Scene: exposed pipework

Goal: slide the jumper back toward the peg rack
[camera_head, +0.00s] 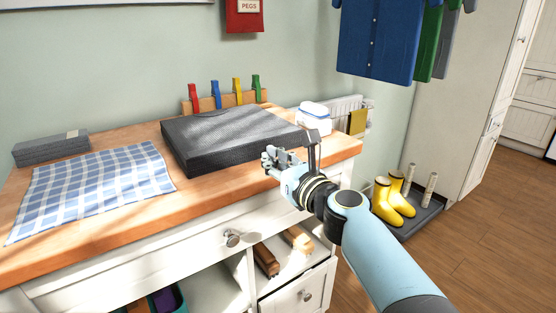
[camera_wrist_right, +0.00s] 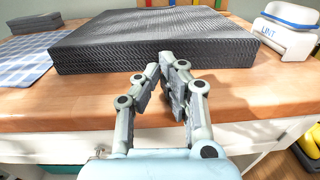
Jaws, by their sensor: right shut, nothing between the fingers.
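The jumper (camera_head: 225,135) is a thick, dark grey, folded knit block lying flat on the wooden worktop. Its front side faces me in the right wrist view (camera_wrist_right: 100,57). The peg rack (camera_head: 190,106) is a low wooden strip behind the jumper, holding red, blue, yellow and green pegs. The jumper's back edge lies close in front of it. My right gripper (camera_head: 270,158) is shut and empty at the worktop's front edge, by the jumper's front right side. In the right wrist view its fingertips (camera_wrist_right: 165,66) overlap the jumper's front face; I cannot tell whether they touch. My left gripper is out of view.
A blue checked cloth (camera_head: 95,187) lies left of the jumper, with a grey folded stack (camera_head: 50,148) behind it. A white lint box (camera_head: 313,120) stands to the right. Bare worktop (camera_head: 235,192) runs along the front.

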